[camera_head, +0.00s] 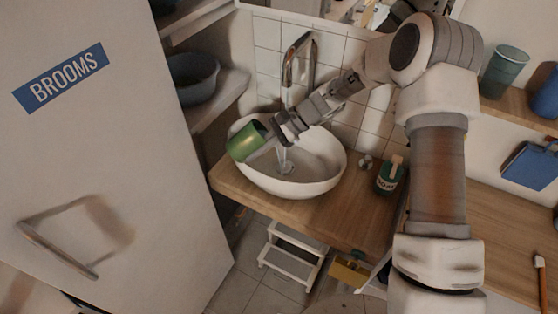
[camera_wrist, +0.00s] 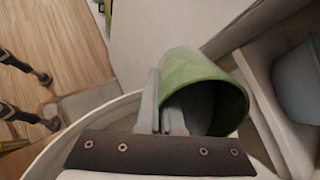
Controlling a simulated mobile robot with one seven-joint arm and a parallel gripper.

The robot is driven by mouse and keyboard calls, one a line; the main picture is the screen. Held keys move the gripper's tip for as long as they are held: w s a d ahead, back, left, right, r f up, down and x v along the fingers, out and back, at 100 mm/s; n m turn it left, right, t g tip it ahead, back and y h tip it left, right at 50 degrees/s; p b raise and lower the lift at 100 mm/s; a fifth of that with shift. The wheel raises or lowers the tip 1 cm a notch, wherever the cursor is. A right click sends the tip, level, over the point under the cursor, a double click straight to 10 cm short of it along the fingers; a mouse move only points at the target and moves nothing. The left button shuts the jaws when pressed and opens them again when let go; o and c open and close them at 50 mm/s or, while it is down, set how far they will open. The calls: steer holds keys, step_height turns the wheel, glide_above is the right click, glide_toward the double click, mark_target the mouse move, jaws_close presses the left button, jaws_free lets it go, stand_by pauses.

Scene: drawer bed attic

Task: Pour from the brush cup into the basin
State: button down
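The green brush cup (camera_head: 247,142) is in my gripper (camera_head: 262,149), above the left rim of the white oval basin (camera_head: 292,188). In the wrist view the cup (camera_wrist: 192,62) is tilted, its open mouth showing a dark inside. My gripper's fingers (camera_wrist: 170,112) are closed on the cup's wall, one finger seemingly inside the mouth. The basin's rim (camera_wrist: 48,152) shows at the lower left of the wrist view. I cannot tell whether anything is left in the cup or is falling from it.
A metal tap (camera_head: 288,70) stands behind the basin. A green soap bottle (camera_head: 388,178) is on the wooden counter (camera_head: 340,222) to the right. A tall cabinet labelled BROOMS (camera_head: 110,140) is close on the left, with a shelf bowl (camera_head: 193,80) beside it. A white step stool (camera_head: 292,252) is below.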

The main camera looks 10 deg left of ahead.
steer(key=shift+f+g+y+b, duration=0.4)
steer(key=shift+y+b, duration=0.6)
steer(key=shift+b, duration=0.15)
stand_by(0.6)
steer(key=shift+r+g+y+b, duration=0.35)
steer(key=shift+y+b, duration=0.2)
steer(key=shift+y, duration=0.25)
stand_by(0.8)
steer(key=shift+w+d+f+g+y+b, duration=0.2)
steer(key=shift+d+y+b, duration=0.1)
steer(key=shift+y+b, duration=0.15)
steer(key=shift+w+d+f+g+y+b, duration=0.1)
steer(key=shift+d+g+y+b, duration=0.05)
steer(key=shift+d+y+b, duration=0.3)
stand_by(0.5)
steer(key=shift+f+g+y+b, duration=0.35)
steer(key=shift+y+b, duration=0.25)
steer(key=shift+b, duration=0.45)
stand_by(0.4)
